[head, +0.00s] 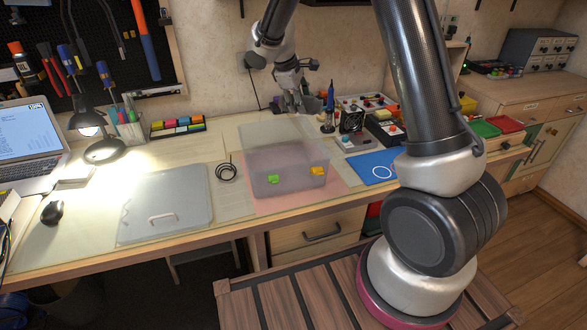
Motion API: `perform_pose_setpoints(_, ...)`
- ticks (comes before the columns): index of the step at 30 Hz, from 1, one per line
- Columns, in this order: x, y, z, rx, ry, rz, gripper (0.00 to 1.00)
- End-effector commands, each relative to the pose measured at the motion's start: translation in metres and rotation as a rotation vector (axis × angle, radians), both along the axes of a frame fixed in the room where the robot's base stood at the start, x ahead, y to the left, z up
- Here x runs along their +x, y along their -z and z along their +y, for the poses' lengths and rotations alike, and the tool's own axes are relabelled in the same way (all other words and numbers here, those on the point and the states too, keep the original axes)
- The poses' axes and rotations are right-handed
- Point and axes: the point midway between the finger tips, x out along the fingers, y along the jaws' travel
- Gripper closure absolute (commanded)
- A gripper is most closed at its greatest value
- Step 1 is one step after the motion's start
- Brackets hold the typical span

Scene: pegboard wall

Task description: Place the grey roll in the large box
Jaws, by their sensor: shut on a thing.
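My gripper (291,104) is behind the box, low over the back of the bench, pointing down. It is shut on a small grey thing, seemingly the grey roll, whose outline is small and partly hidden by the fingers. No other grey roll is clearly visible on the bench.
A desk lamp (98,135) and laptop (28,145) are at left. A blue mat (372,166) and small tools crowd the right of the box.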

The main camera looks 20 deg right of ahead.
Motion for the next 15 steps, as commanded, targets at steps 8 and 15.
perform_pose_setpoints(8, 0.002, 0.03, 0.024, -0.007, -0.603, 0.014, 0.8)
perform_pose_setpoints(15, -0.02, 0.053, 0.065, -0.011, -1.156, -0.005, 0.8)
